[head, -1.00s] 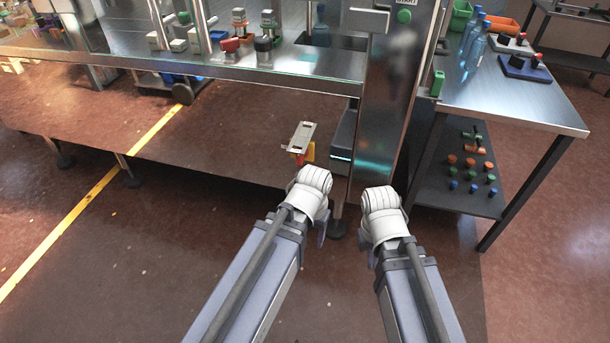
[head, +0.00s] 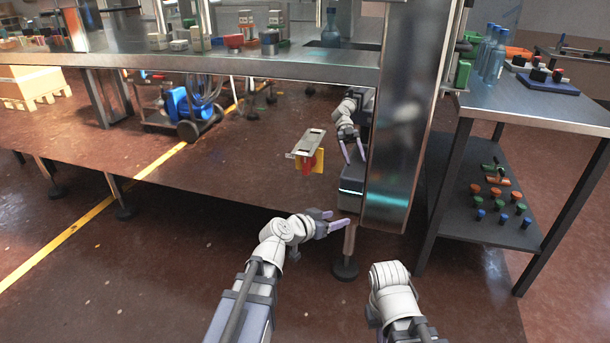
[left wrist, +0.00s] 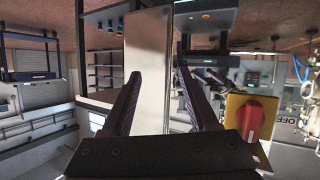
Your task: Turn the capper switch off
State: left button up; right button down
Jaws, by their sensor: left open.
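The capper switch (head: 309,164) has a red knob on a yellow plate, under a small metal bracket below the machine table. In the left wrist view the red knob (left wrist: 253,122) is at the right, beside and outside the fingers, with part of an OFF label next to it. My left gripper (head: 338,219) is open and empty, lower in the picture than the switch and slightly right of it, apart from it. Its two dark fingers (left wrist: 160,78) show spread in the left wrist view. My right arm's bend shows at the lower right; its gripper is not identifiable.
A shiny metal column (head: 398,120) and a dark box (head: 350,192) with a light strip stand right of the switch. The machine table (head: 220,62) overhangs. A side table (head: 560,112) is at right.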

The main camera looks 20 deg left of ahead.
pick_arm(q)
jog(key=w+a+r+n+t+y, duration=0.2)
jog(key=w+a+r+t, duration=0.2)
jog(key=a+r, duration=0.2)
jog(key=n+t+y, duration=0.2)
jog(key=y, duration=0.2)
send_near(305, 163)
jog(key=w, duration=0.2)
jog(key=shift+w+d+f, duration=0.1)
jog(key=shift+w+d, duration=0.05)
jog(key=shift+w, duration=1.8)
jog(key=shift+w+d, duration=0.1)
jog(key=shift+w, duration=1.9)
grip_shut()
